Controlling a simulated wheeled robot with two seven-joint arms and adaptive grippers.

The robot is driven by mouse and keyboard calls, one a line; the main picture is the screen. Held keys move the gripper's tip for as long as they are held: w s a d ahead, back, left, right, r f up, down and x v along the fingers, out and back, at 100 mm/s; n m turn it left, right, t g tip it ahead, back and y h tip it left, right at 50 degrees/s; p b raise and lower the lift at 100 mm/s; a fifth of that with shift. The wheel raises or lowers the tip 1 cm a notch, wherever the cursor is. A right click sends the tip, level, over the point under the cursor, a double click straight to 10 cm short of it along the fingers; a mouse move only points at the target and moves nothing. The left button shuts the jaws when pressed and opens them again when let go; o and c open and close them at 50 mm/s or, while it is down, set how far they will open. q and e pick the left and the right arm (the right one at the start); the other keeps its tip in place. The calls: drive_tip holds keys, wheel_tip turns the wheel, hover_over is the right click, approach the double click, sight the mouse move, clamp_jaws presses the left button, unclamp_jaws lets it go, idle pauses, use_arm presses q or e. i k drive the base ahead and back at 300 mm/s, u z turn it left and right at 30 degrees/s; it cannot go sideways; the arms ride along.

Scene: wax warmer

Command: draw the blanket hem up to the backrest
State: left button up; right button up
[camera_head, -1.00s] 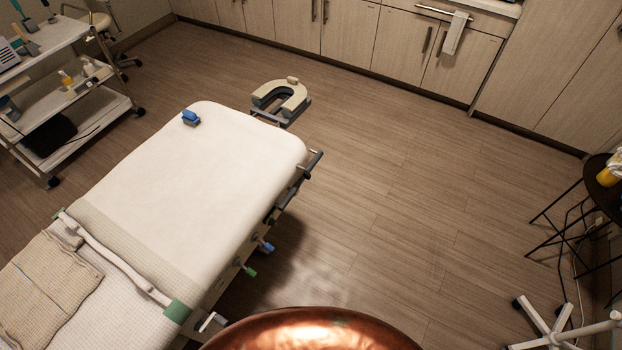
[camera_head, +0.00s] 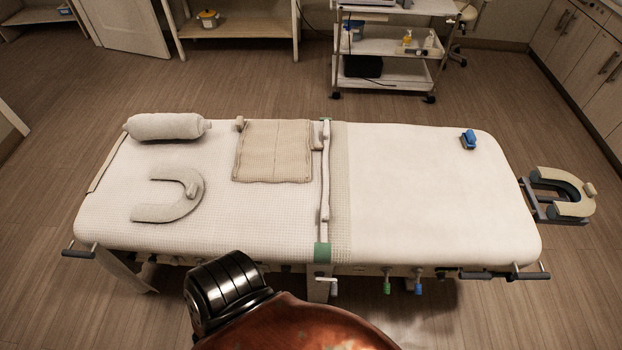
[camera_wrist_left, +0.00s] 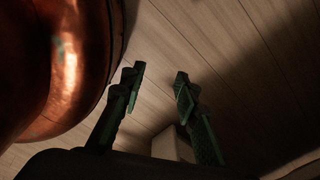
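A white waffle-textured blanket (camera_head: 270,220) covers the left half of the padded table in the head view. Its hem is a pale band (camera_head: 341,190) across the middle, beside a whitish bar (camera_head: 325,170) with green ends. The right half of the table is a smooth white section (camera_head: 430,190); I cannot tell which section is the backrest. My left gripper (camera_wrist_left: 158,82) shows only in the left wrist view. Its two dark green fingers are apart with nothing between their tips, above wooden floor. My right gripper is not in view.
A folded beige towel (camera_head: 273,152), a rolled bolster (camera_head: 166,126) and a U-shaped cushion (camera_head: 172,200) lie on the blanket. A blue item (camera_head: 468,139) sits at the far right corner. A headrest (camera_head: 562,192) juts from the right end. A trolley (camera_head: 390,48) stands behind.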

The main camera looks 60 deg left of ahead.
sight(325, 208)
drive_tip(key=u, duration=1.3)
